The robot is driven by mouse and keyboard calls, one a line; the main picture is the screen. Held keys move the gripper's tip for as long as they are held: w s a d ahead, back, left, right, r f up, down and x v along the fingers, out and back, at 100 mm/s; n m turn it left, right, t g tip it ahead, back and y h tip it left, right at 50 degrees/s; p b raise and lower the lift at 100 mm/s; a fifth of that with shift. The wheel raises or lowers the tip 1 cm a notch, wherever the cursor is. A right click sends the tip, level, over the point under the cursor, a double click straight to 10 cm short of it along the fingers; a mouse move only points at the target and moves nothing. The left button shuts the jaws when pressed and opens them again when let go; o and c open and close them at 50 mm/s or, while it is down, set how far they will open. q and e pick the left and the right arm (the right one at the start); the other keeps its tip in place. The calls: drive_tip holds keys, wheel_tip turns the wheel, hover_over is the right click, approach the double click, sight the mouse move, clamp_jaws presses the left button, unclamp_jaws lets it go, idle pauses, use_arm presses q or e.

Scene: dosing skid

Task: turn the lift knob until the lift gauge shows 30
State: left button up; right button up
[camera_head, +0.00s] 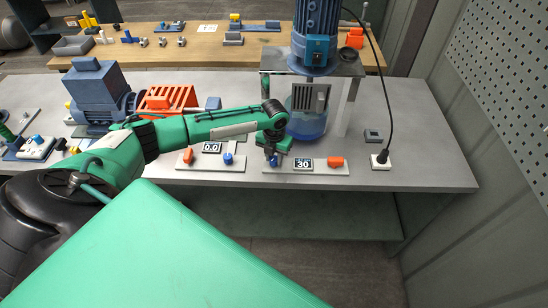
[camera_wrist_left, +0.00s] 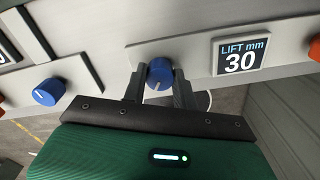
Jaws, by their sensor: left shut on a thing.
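The lift knob is a small blue knob (camera_wrist_left: 159,72) on a light grey panel. It shows in the left wrist view between the fingers of my left gripper (camera_wrist_left: 158,88), which is shut on it. In the head view my left gripper (camera_head: 273,157) reaches down to the same panel from the left. The lift gauge (camera_wrist_left: 240,54), a dark display beside the knob, reads "LIFT mm 30". It also shows in the head view (camera_head: 303,164) with 30 on it. My right gripper is not in view.
A second panel to the left has another blue knob (camera_head: 228,158) and a gauge (camera_head: 211,147) reading 0.0. Orange parts (camera_head: 335,161) sit on both panels. A mixer with a blue motor (camera_head: 316,30) stands behind. A black cable runs to a plug (camera_head: 380,161) at right.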

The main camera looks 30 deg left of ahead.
sight(274, 158)
use_arm(q)
drive_tip(key=shift+m, duration=0.3)
drive_tip(key=shift+r, duration=0.1)
drive_tip(key=o, duration=1)
drive_tip(key=shift+c, duration=0.2)
wheel_tip(274, 158, up, 14)
drive_tip(key=b, duration=0.3)
drive_tip(key=shift+b, duration=0.35)
